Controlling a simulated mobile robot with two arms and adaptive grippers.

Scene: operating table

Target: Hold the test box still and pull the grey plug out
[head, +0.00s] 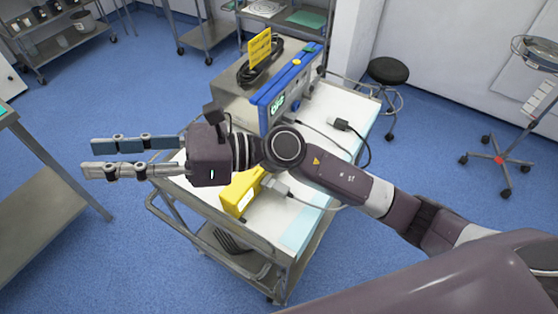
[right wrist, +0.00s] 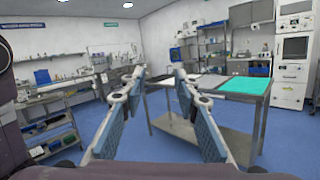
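A yellow test box (head: 240,193) sits on the white top of the cart, partly hidden behind my right wrist and forearm. A grey plug (head: 276,186) shows at its right side, with a pale cable running off to the right; how deep it sits cannot be told. My right gripper (head: 92,158) reaches across above the cart and points left, beyond the cart's left edge. Its two fingers are apart with nothing between them; they also show apart in the right wrist view (right wrist: 159,74). My left gripper is in neither view.
The cart (head: 266,218) also carries a blue-and-white device (head: 290,90), a grey case with a yellow sign (head: 260,47), and a black connector (head: 340,124) on a cable. A steel table (head: 40,190) stands at left, a black stool (head: 388,70) behind. Blue floor lies between.

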